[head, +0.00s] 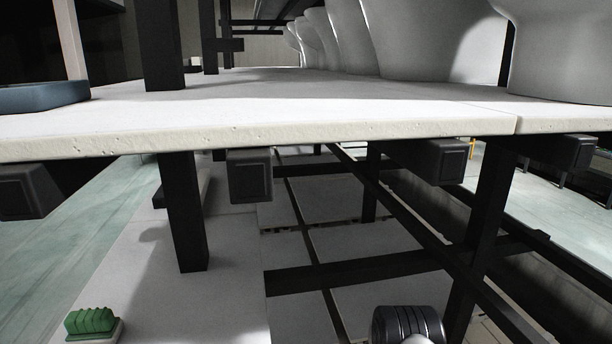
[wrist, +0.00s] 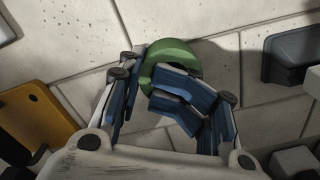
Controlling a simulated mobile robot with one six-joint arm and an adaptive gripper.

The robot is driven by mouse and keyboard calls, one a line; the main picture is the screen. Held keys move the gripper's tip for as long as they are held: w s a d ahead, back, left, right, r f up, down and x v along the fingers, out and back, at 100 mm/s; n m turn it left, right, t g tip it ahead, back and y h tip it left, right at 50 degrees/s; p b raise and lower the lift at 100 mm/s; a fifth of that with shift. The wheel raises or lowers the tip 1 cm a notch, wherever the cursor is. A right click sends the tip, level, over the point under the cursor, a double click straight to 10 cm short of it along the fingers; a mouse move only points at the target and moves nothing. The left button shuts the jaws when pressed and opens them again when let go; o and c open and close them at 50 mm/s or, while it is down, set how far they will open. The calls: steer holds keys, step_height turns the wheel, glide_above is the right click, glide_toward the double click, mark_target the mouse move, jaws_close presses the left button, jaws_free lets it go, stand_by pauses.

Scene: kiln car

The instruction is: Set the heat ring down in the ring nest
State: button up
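The heat ring appears to be the green curved piece (wrist: 172,52) in the upper middle of the wrist view. My gripper (wrist: 148,85), with blue-padded fingers, is closed on it, one finger at its left and the other across its lower right. The fingers hide its lower part, so I cannot see the whole ring. A shadow falls on the pale tiles to its right. I cannot identify the ring nest with certainty in either view. Neither the held ring nor my gripper's fingertips are visible in the head view.
A pale slab shelf (head: 250,122) on dark posts bears large white vessels (head: 420,40) and a blue tray (head: 40,97). A green ribbed object (head: 90,322) stands low left. In the wrist view, a yellow plate (wrist: 38,115) lies left and a dark block (wrist: 288,55) right.

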steer(key=shift+d, duration=0.2)
steer(key=shift+s+d, duration=0.2)
steer(key=shift+d, duration=0.2)
steer(key=shift+s+d, duration=0.15)
steer(key=shift+d, duration=0.25)
steer(key=shift+c, duration=0.2)
stand_by(0.3)
jaws_close()
steer(key=shift+s+a, duration=0.1)
steer(key=shift+s, duration=0.05)
stand_by(0.7)
steer(key=shift+w+r, duration=0.2)
steer(key=shift+r, duration=0.5)
